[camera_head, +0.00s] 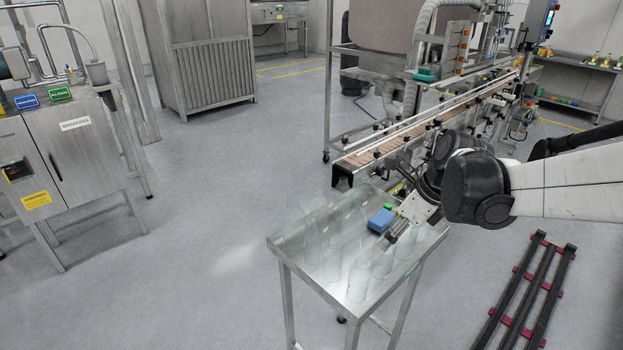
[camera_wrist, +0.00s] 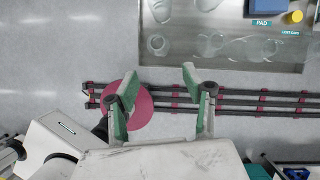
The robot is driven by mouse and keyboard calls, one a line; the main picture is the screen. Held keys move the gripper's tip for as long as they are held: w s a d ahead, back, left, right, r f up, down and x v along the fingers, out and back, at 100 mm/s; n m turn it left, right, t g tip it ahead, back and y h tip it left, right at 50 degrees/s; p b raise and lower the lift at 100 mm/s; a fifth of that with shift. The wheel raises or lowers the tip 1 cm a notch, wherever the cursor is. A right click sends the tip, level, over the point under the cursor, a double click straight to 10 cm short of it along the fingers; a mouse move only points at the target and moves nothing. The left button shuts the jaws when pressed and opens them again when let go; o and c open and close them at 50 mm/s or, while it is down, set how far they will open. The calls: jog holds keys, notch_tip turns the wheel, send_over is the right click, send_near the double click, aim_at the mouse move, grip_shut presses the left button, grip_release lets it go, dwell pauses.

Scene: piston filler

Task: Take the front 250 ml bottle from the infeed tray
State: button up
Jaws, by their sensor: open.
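The infeed tray looks like a steel table top (camera_head: 290,247) in the head view; its surface also shows at the top of the wrist view (camera_wrist: 225,62). Several clear bottles stand on it, faint and see-through, including one at the near edge (camera_head: 357,283). I cannot tell which bottle is the front 250 ml one. My gripper (camera_wrist: 160,78) is open and empty, with green-padded fingers spread apart. In the head view, my wrist hangs over the right side of the table and the fingertips are hard to make out.
A blue block (camera_head: 381,219) sits on the table; it is also at the top right of the wrist view (camera_wrist: 263,8), beside a yellow round thing (camera_wrist: 295,17). A conveyor (camera_head: 400,150) stands behind the table. Dark floor rails (camera_head: 525,295) lie at right.

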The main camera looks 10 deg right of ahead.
aim_at(362, 259)
jog(key=x, duration=0.8)
jog(key=a+f, duration=0.1)
jog(key=w+a+f, duration=0.1)
jog(key=f, duration=0.1)
jog(key=shift+w+f, duration=0.2)
jog(key=shift+w+a+f, duration=0.15)
jog(key=shift+a+f, duration=0.05)
jog(key=shift+f, duration=0.35)
grip_shut()
